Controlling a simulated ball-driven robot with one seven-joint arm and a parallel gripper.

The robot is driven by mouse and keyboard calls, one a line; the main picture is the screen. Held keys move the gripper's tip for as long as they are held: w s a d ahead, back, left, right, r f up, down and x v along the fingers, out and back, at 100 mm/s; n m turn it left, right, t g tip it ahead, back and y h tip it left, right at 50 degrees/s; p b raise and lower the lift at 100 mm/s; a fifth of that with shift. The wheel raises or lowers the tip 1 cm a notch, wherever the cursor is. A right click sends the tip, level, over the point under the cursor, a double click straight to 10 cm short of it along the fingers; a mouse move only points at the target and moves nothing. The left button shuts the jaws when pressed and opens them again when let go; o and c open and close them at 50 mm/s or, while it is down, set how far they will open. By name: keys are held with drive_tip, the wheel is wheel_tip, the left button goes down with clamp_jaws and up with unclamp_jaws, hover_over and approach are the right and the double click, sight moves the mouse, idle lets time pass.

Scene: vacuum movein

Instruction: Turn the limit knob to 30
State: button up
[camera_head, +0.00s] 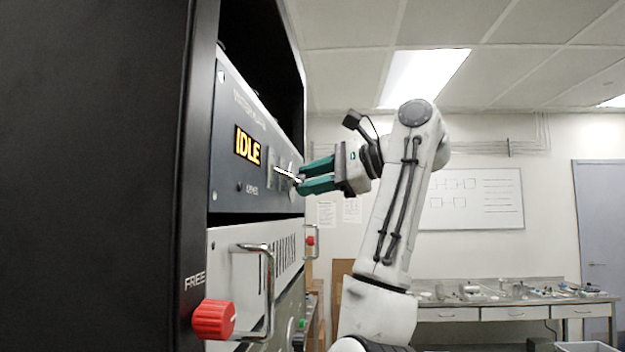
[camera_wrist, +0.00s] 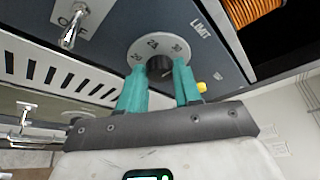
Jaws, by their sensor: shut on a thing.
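The limit knob (camera_wrist: 160,66) is a dark round knob on a grey dial plate (camera_wrist: 141,45) marked with numbers including 25 and 30, with the word LIMIT printed beside it. My gripper (camera_wrist: 161,78) has its two teal fingers on either side of the knob and is shut on it. The fingers hide part of the knob and dial, and I cannot read the knob's pointer setting. In the head view my gripper (camera_head: 301,179) reaches the front of the upper grey panel (camera_head: 228,120); the knob itself is hard to make out there.
A toggle switch (camera_wrist: 71,28) marked OFF sits near the dial. The panel's display (camera_head: 247,146) reads IDLE. Below are a metal handle (camera_head: 268,290) and a red knob (camera_head: 213,318) near the word FREE. A bench (camera_head: 520,305) stands far behind on the right.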

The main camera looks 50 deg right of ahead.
drive_tip(key=o, duration=1)
drive_tip(key=shift+o, duration=0.2)
drive_tip(key=b+v, duration=0.5)
drive_tip(key=v, duration=0.5)
drive_tip(key=shift+s+d, duration=0.2)
drive_tip(key=shift+s, duration=0.15)
